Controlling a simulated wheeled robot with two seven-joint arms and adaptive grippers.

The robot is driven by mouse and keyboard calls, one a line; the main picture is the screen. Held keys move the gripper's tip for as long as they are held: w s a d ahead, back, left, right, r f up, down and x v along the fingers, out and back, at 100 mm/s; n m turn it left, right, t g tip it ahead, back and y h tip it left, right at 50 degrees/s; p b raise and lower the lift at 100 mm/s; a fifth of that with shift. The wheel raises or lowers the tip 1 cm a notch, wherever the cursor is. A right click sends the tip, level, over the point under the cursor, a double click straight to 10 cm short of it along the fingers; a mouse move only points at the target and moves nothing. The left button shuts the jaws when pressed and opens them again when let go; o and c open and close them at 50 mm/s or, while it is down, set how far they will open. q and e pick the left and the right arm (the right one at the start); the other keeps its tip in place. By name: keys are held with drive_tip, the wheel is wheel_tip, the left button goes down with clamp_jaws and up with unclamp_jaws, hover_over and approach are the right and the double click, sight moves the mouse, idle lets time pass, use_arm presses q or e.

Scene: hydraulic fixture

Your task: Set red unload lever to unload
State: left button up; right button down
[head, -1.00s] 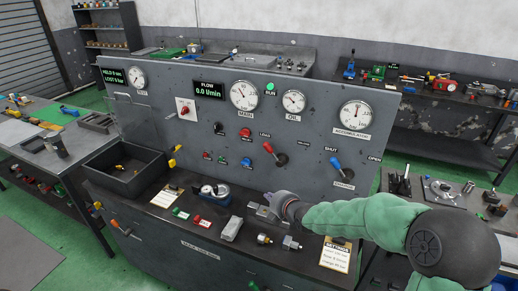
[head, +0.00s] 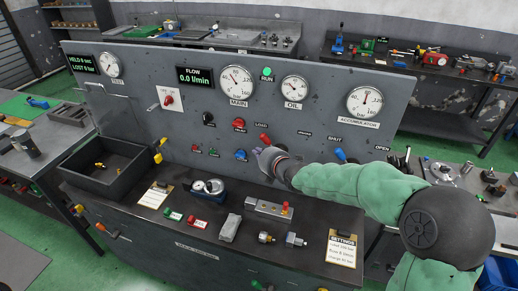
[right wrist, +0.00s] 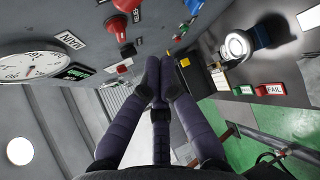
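The red unload lever (head: 264,138) is on the front panel in the head view. Its red handle points up and left, toward the LOAD label; its base is hidden behind my right gripper. My right gripper (head: 265,156) is at the panel, just below the red handle; I cannot tell whether it touches the lever. In the right wrist view the right gripper's fingertips (right wrist: 159,68) are close together with nothing visible between them. Red parts show at that view's top edge; I cannot tell if one is the lever. My left gripper is not in view.
A blue-handled lever (head: 340,155) with SHUT and OPEN labels is right of my gripper. A blue knob (head: 241,155) is to its left. Below, the bench ledge holds a grey block (head: 262,208), fittings and a settings card (head: 342,250). A black tray (head: 100,172) stands left.

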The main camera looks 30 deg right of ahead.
drive_tip(key=a+x, duration=0.1)
drive_tip(key=x, duration=0.8)
drive_tip(key=d, duration=0.1)
drive_tip(key=s+d+r, duration=0.1)
drive_tip(key=s+d, duration=0.1)
drive_tip(key=d, duration=0.1)
drive_tip(key=shift+r, duration=0.35)
drive_tip(key=shift+s, duration=0.1)
